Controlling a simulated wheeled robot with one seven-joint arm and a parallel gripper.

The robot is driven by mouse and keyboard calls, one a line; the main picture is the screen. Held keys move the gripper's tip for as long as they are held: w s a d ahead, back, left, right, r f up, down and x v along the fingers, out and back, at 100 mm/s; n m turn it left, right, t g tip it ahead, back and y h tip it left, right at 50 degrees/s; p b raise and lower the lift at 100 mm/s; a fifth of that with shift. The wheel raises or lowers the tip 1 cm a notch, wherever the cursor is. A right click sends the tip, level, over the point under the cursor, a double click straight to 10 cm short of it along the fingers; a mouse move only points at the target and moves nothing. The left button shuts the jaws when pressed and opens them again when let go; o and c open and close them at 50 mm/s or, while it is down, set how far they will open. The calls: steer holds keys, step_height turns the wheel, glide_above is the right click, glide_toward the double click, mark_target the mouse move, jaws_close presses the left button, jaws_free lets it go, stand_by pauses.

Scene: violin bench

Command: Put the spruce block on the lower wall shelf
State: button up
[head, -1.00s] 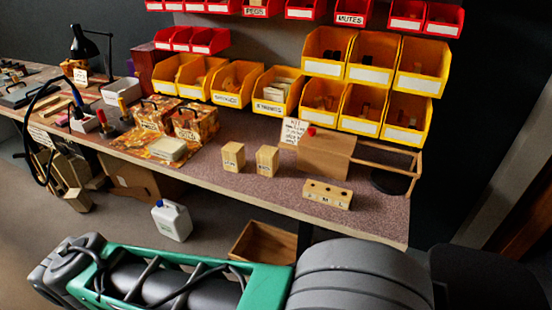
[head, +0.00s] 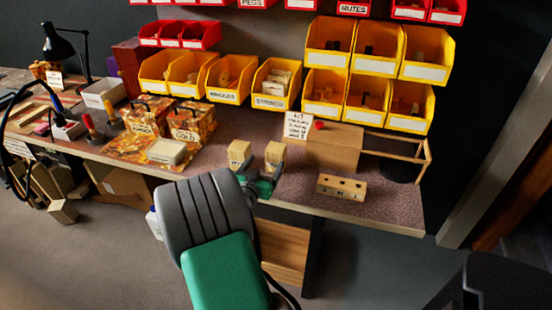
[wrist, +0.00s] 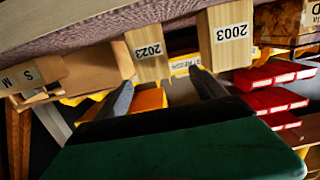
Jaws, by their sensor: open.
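Two pale wooden blocks stand upright, side by side, on the bench. In the wrist view, which appears upside down, one is labelled 2023 (wrist: 147,55) and the other 2003 (wrist: 229,38). In the head view the 2003 block (head: 239,152) is on the left and the 2023 block (head: 274,154) on the right. I cannot tell which is spruce. My gripper (head: 262,178) is open and empty in front of both blocks. In the wrist view its fingers (wrist: 163,88) are spread, apart from the blocks. I cannot make out a lower wall shelf clearly.
Behind the blocks are yellow bins (head: 276,88), with red bins (head: 180,35) above left. A holed block marked S, M, L (head: 342,187) and a wooden box (head: 330,148) stand right. Patterned boxes (head: 190,124) stand left. Bare bench (head: 390,205) shows at the right end.

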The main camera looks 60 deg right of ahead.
mark_target(276, 148)
steer(key=shift+s+d+r+h, duration=0.1)
steer(key=shift+s+d+h, duration=0.35)
steer(key=shift+s, duration=0.3)
steer(key=shift+d+r, duration=0.15)
steer(key=shift+d, duration=0.2)
steer(key=d, duration=0.2)
steer(key=w+d+p, duration=0.1)
steer(key=d, duration=0.4)
steer(key=shift+w+p, duration=0.3)
steer(key=shift+p, duration=0.05)
steer(key=shift+a, duration=0.1)
steer(key=shift+c, duration=0.6)
steer(key=c, duration=1.6)
steer(key=shift+r, duration=0.2)
